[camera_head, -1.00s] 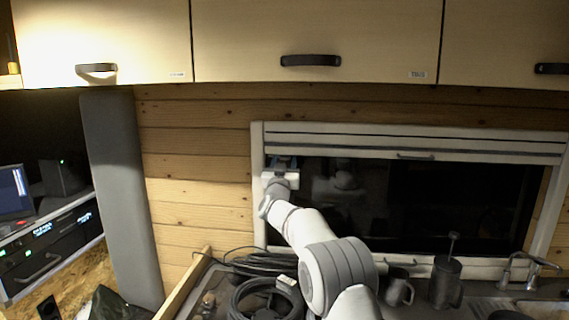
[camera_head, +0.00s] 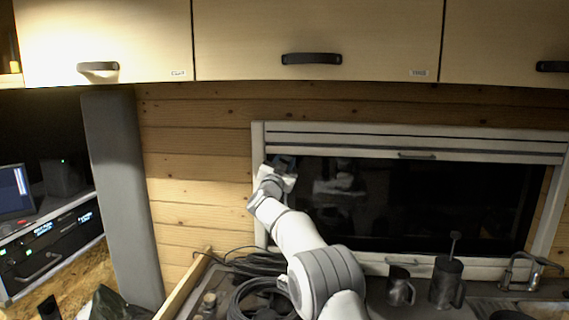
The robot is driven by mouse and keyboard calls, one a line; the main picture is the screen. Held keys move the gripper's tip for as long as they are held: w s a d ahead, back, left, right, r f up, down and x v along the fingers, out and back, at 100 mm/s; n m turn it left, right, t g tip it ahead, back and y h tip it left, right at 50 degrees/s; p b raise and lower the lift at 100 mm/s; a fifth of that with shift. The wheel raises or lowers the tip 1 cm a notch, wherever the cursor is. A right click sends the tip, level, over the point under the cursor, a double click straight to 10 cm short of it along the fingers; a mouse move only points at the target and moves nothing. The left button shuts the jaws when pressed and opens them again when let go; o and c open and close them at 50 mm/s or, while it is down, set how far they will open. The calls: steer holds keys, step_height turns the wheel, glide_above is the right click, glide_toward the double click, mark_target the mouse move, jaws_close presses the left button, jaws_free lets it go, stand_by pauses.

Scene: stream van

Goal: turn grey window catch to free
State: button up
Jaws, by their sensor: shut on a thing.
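My gripper (camera_head: 283,163) is at the upper left corner of the dark window (camera_head: 430,200), beside the left side of its white frame (camera_head: 258,215). Its wrist is tilted. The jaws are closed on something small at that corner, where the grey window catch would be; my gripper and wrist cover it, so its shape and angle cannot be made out.
A roller blind (camera_head: 400,143) is drawn up above the glass. Overhead cupboards (camera_head: 320,40) hang above. Below are coiled black cable (camera_head: 255,262), a dark mug (camera_head: 399,287), a taller dark pot (camera_head: 446,282) and a tap (camera_head: 522,268). A grey padded panel (camera_head: 122,195) stands at left.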

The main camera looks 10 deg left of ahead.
steer(key=o, duration=1)
steer(key=shift+b+v, duration=1.65)
steer(key=shift+v, duration=2.2)
